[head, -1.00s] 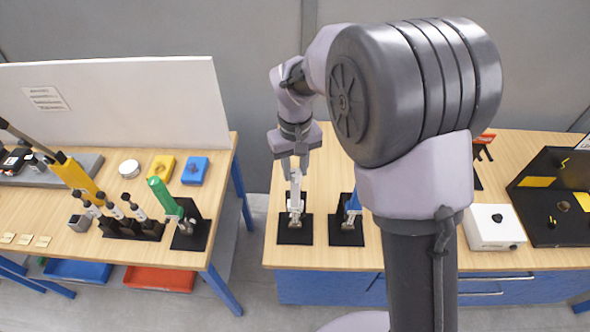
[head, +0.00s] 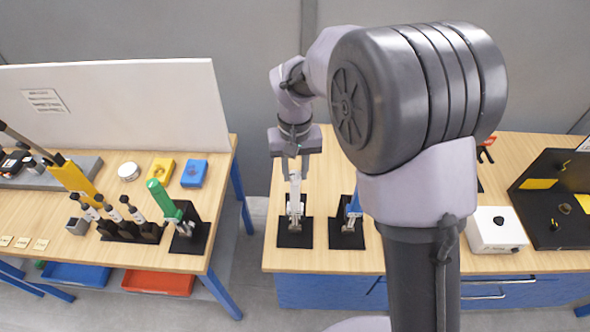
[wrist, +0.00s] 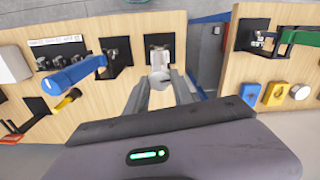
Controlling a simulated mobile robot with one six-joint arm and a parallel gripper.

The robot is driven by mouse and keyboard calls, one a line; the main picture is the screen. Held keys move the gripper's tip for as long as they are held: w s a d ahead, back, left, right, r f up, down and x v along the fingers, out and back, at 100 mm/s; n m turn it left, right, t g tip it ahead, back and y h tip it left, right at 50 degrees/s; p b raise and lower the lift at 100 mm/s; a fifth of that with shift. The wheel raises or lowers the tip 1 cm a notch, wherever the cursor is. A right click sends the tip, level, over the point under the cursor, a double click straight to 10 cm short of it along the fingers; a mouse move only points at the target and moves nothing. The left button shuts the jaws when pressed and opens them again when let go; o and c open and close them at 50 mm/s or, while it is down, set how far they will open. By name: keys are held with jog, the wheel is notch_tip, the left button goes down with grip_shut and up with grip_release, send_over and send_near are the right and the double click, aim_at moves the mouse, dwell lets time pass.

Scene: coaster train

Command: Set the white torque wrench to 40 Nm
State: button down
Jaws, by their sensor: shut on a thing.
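The white torque wrench (head: 295,189) stands upright in its black stand (head: 295,233) on the right-hand bench. My gripper (head: 295,165) is above it, pointing down, and shut on the wrench's upper end. In the wrist view, my gripper (wrist: 163,88) has its two fingers on either side of the round white end of the wrench (wrist: 160,84). The wrench's scale and setting cannot be read in either view.
A blue-handled wrench (head: 354,205) stands close to the right in its own stand. A green-handled wrench (head: 163,199) is on the left bench (head: 150,258). A white box (head: 494,231) and a black panel (head: 545,200) are further right. A gap separates the benches.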

aim_at(295, 174)
jog(key=c, duration=1.1)
grip_release()
notch_tip(295, 174, up, 18)
jog(key=p, duration=0.3)
jog(key=shift+f, duration=0.25)
jog(key=s+d+f+m+t+b, duration=0.2)
jog(key=s+d+f+b, duration=0.1)
jog(key=s+f+b, duration=0.4)
jog(key=s+d+f+m+t+y+b, duration=0.1)
jog(key=s+d+f+b, duration=0.3)
jog(key=s+f+b, duration=0.4)
jog(key=s+d+f+m+t+y+b, duration=0.1)
jog(key=s+d+f+m+t+b, duration=0.1)
jog(key=s+f+b, duration=0.5)
jog(key=shift+s+d+f+m+t+b, duration=0.3)
jog(key=shift+f+b, duration=0.2)
jog(key=shift+b, duration=0.25)
jog(key=shift+s+d+f+m+t+b, duration=0.1)
jog(key=shift+d+f+m+b, duration=0.1)
jog(key=shift+d+f+b, duration=0.4)
